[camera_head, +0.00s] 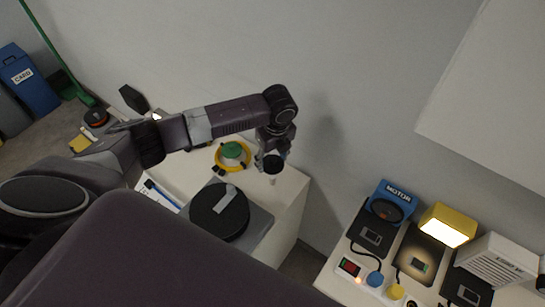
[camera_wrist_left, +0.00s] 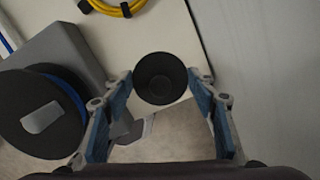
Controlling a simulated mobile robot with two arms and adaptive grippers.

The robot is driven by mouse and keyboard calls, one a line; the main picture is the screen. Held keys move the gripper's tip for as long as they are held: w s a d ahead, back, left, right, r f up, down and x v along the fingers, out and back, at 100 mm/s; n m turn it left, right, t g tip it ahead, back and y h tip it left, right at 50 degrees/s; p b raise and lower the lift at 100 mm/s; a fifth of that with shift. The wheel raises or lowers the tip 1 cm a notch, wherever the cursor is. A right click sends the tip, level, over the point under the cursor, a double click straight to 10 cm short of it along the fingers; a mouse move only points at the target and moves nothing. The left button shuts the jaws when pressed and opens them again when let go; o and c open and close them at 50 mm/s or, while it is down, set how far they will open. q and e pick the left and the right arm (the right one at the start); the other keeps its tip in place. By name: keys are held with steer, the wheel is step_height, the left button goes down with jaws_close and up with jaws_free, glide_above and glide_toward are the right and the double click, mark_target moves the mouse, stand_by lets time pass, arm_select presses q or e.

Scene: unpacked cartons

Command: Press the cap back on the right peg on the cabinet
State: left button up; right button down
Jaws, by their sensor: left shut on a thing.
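A black round cap (camera_head: 272,164) is between the fingers of my left gripper (camera_head: 273,158), over the right end of the white cabinet (camera_head: 288,196). In the left wrist view the cap (camera_wrist_left: 160,78) shows as a dark disc between the blue finger pads of the gripper (camera_wrist_left: 161,86). A short pale stub, which looks like the right peg (camera_head: 272,181), shows just below the cap. I cannot tell whether the cap touches or sits on it. The wrist view hides the peg behind the cap. My right gripper is not in view.
A grey box (camera_head: 257,226) with a black disc (camera_head: 220,212) stands on the cabinet beside the gripper. A yellow cable coil (camera_head: 219,160) lies behind, near a green round thing (camera_head: 232,150). The wall (camera_head: 350,100) is close behind. Another bench with devices (camera_head: 430,290) stands at right.

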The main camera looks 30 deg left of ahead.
mark_target(272, 165)
arm_select(q)
step_height(272, 165, down, 3)
steer(key=b, duration=0.3)
steer(key=shift+f, duration=1)
steer(key=shift+f+b, duration=0.6)
steer(key=shift+f, duration=0.25)
steer(key=o, duration=1.8)
